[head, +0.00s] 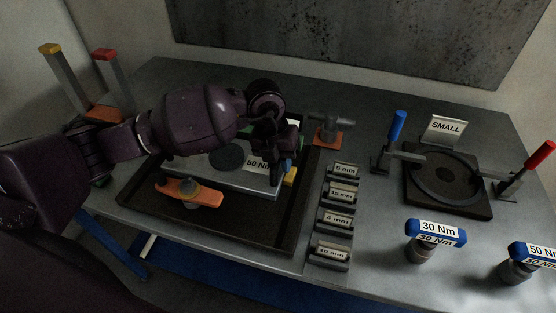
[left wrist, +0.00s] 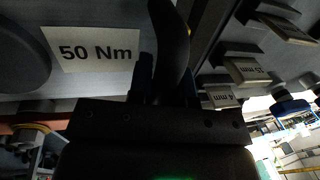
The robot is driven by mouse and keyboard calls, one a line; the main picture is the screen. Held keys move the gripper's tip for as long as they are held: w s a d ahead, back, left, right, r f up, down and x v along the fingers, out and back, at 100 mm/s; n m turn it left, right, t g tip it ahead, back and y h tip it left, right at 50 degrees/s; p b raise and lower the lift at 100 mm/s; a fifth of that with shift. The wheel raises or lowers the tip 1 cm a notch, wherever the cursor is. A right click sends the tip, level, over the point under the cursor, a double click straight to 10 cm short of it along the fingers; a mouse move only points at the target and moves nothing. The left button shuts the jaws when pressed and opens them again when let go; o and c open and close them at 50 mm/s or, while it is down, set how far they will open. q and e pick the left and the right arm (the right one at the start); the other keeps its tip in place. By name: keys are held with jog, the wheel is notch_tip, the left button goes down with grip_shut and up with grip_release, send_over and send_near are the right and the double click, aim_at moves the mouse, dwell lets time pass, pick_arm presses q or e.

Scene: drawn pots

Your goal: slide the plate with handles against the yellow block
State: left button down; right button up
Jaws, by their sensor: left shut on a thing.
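The grey plate (head: 238,181) lies in the dark tray and carries a dark round disc and a "50 Nm" label; the plate also shows in the left wrist view (left wrist: 60,82) with its label. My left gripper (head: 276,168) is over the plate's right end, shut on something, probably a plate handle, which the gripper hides. The yellow block (head: 290,177) shows as a small patch beside the plate's right edge, partly hidden by my gripper; I cannot tell whether they touch. The gripper's dark fingers (left wrist: 166,80) also show in the left wrist view. My right gripper is not in view.
An orange clamp (head: 188,193) with a grey knob sits at the tray's (head: 225,229) front left. Another orange-based clamp (head: 328,138) stands right of the tray. Several labelled holders (head: 338,220) line its right side. A round fixture (head: 447,180) stands farther right.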

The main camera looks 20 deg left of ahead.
pick_arm(q)
jog(key=shift+d, duration=0.15)
jog(key=c, duration=1)
grip_release()
jog(key=shift+d, duration=0.1)
jog(key=r, duration=0.3)
jog(key=a+r, duration=0.1)
jog(key=r, duration=0.3)
jog(key=a+r, duration=0.1)
jog(key=r, duration=0.2)
jog(key=shift+a+r, duration=0.15)
jog(key=shift+r, duration=0.2)
jog(key=shift+s+f, duration=0.1)
jog(key=shift+s, duration=0.05)
